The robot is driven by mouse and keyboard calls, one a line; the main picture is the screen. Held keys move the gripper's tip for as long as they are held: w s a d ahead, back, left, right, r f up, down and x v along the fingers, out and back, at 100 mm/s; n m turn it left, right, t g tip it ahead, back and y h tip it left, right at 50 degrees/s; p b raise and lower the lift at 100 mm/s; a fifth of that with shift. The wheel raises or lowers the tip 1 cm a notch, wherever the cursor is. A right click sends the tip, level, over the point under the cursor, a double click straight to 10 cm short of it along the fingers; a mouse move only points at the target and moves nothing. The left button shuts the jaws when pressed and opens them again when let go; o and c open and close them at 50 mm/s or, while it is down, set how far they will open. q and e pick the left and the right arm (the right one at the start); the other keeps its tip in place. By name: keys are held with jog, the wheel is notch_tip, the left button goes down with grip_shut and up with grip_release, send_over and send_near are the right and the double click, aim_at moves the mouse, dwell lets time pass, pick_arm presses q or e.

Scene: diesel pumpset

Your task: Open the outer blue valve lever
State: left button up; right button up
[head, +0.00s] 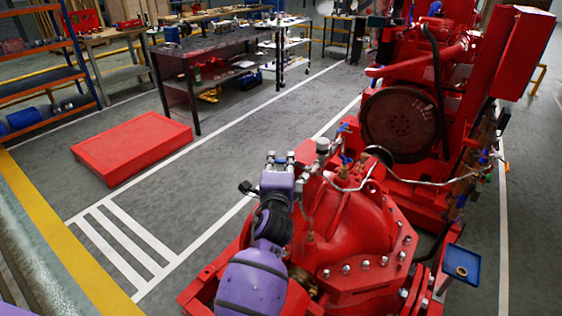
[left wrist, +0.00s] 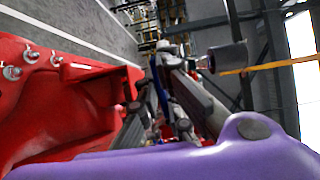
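My left gripper (head: 284,161) reaches up over the red pump from the lower left, on a purple arm. It is beside the small pipework and valves at the pump's top. Small blue valve levers (head: 343,127) show just right of the gripper, with another blue part (head: 346,159) below. I cannot tell which lever is the outer one. In the left wrist view the grey fingers (left wrist: 175,105) are seen edge-on, with a narrow blue piece (left wrist: 161,88) by them. Whether they touch or hold it is unclear. My right gripper is not in view.
The red pump casing (head: 345,235) with bolts fills the lower middle. The red engine (head: 400,122) stands behind it. Thin metal pipes (head: 348,187) cross near the gripper. A red box (head: 132,146) lies on the floor to the left. A workbench (head: 215,62) stands farther back.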

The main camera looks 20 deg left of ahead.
pick_arm(q)
jog(key=o, duration=0.4)
jog(key=shift+o, duration=0.2)
jog(key=v, duration=1.2)
